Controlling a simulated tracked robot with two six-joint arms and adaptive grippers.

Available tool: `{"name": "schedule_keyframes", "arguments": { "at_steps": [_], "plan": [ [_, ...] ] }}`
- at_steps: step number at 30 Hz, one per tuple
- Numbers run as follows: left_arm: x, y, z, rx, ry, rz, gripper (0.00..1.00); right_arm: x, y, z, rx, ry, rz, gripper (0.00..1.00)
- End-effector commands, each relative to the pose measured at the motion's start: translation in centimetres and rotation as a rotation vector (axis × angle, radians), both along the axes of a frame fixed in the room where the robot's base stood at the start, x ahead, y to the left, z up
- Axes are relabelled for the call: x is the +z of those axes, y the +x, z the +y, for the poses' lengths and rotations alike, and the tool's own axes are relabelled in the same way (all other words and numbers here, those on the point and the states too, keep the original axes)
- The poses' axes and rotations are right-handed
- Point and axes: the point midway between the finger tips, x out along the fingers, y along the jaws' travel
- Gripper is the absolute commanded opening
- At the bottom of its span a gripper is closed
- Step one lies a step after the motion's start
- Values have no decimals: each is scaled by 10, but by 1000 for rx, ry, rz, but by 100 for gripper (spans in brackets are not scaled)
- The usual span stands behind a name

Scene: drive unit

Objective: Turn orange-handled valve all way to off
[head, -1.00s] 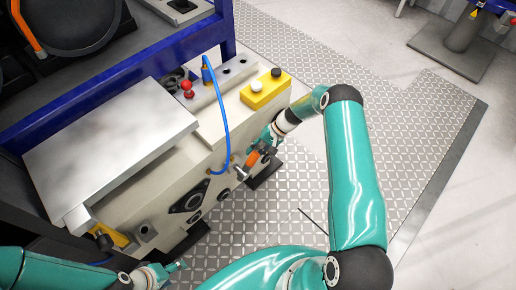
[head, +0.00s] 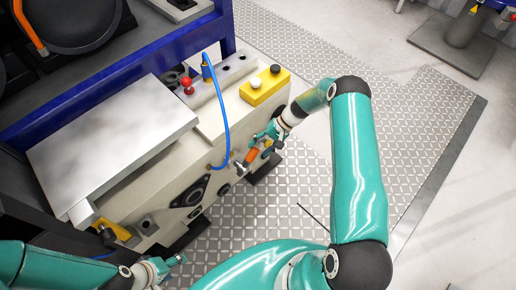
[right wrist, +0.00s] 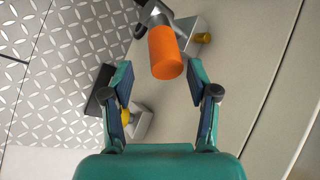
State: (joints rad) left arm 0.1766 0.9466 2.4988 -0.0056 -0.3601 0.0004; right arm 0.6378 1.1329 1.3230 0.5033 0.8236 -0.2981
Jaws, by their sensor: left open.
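The valve's orange handle (head: 252,156) sticks out from the front of the beige drive unit (head: 163,190), low on its right side. In the right wrist view the orange handle (right wrist: 166,52) is a short cylinder on a grey metal valve body, with its free end towards me. My right gripper (head: 266,140) is at the handle. In the right wrist view my right gripper (right wrist: 160,78) is open, its fingers to either side of the handle's end, with visible gaps and no clear contact. My left gripper (head: 176,262) is open and empty, low in front of the unit's left end.
A blue hose (head: 226,110) loops down the unit's front just left of the handle. A yellow button box (head: 264,88) and a red button (head: 187,84) are on top. The patterned metal floor (head: 290,195) in front is mostly clear.

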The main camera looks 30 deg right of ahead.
Motion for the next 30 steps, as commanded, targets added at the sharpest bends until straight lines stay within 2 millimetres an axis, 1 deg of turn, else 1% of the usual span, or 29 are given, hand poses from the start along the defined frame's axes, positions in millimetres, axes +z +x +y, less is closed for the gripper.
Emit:
{"name": "schedule_keyframes", "arguments": {
  "at_steps": [3, 30],
  "plan": [
    [5, 0, 0, 0, 0, 0, 62, 10, -1, -4, -1, -1, -1, 59],
    [27, 0, 0, 0, 0, 0, 62, 66, -13, -31, -3, -2, -3, 59]
  ]
}}
